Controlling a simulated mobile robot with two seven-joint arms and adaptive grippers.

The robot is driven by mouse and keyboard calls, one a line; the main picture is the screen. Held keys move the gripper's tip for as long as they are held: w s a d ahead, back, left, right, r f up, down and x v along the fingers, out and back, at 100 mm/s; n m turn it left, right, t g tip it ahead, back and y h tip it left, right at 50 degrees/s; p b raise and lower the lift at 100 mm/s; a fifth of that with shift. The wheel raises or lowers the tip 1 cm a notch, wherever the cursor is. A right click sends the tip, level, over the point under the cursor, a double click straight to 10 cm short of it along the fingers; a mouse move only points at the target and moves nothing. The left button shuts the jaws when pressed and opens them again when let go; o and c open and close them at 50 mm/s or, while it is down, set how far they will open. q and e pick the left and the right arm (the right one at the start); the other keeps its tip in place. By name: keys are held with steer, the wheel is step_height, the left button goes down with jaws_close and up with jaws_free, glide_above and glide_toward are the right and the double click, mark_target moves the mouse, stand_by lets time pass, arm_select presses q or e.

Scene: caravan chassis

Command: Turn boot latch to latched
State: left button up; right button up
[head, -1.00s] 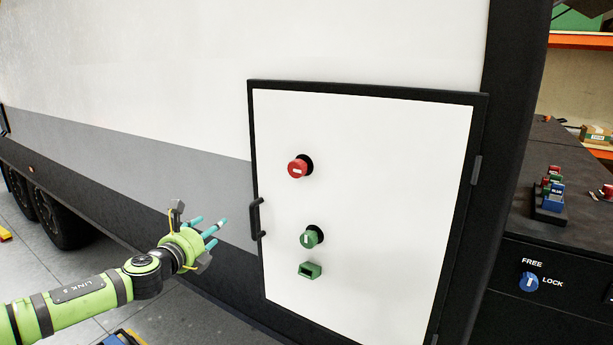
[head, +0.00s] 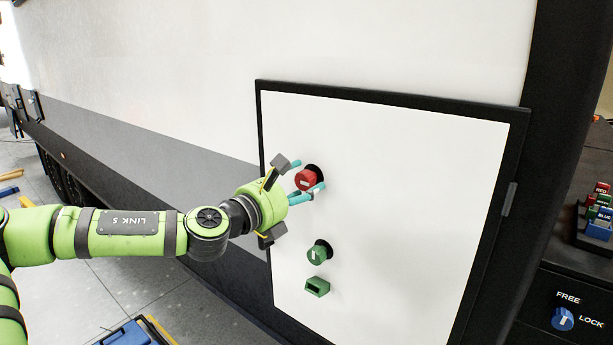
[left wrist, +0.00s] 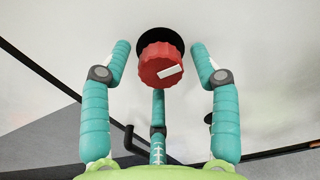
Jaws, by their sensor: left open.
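A round red knob (head: 306,180) with a ribbed rim sits on a black collar on the white door of the caravan. The left wrist view also shows the red knob (left wrist: 160,66), with a white bar mark slightly tilted on its face. No label shows which control is the boot latch. My left gripper (head: 307,174) is open, its teal fingers at the red knob. In the left wrist view the fingertips of my left gripper (left wrist: 160,62) stand on both sides and below the knob, with visible gaps. My right gripper is out of view.
Below are a green knob (head: 319,252) and a green socket-like block (head: 317,287). The dark door frame (head: 390,98) surrounds the panel. A door handle (left wrist: 135,140) lies behind the fingers. A dark bench with a blue FREE/LOCK dial (head: 562,319) stands at right.

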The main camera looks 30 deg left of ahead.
arm_select(q)
steer(key=shift+s+r, duration=0.15)
steer(key=shift+s+d+r, duration=0.1)
steer(key=shift+s+d, duration=0.05)
steer(key=shift+s, duration=0.15)
steer(key=c, duration=1.2)
steer(key=shift+o, duration=0.2)
steer(key=shift+n+b, duration=0.3)
steer(key=shift+b, duration=0.05)
steer(key=n+b, duration=0.2)
steer(key=shift+n, duration=0.4)
steer(key=n+b, duration=0.2)
steer(key=shift+n, duration=0.4)
steer(key=n+b, duration=0.2)
steer(key=n, duration=0.3)
steer(key=shift+r+b, duration=0.1)
steer(key=shift+b, duration=0.3)
steer(key=n, duration=0.2)
steer(key=n+b, duration=0.1)
steer(key=n, duration=0.1)
steer(key=shift+a+n, duration=0.2)
steer(key=shift+n, duration=0.1)
steer(key=shift+r+n+b, duration=0.15)
steer(key=shift+n+b, duration=0.45)
steer(key=shift+n, duration=0.5)
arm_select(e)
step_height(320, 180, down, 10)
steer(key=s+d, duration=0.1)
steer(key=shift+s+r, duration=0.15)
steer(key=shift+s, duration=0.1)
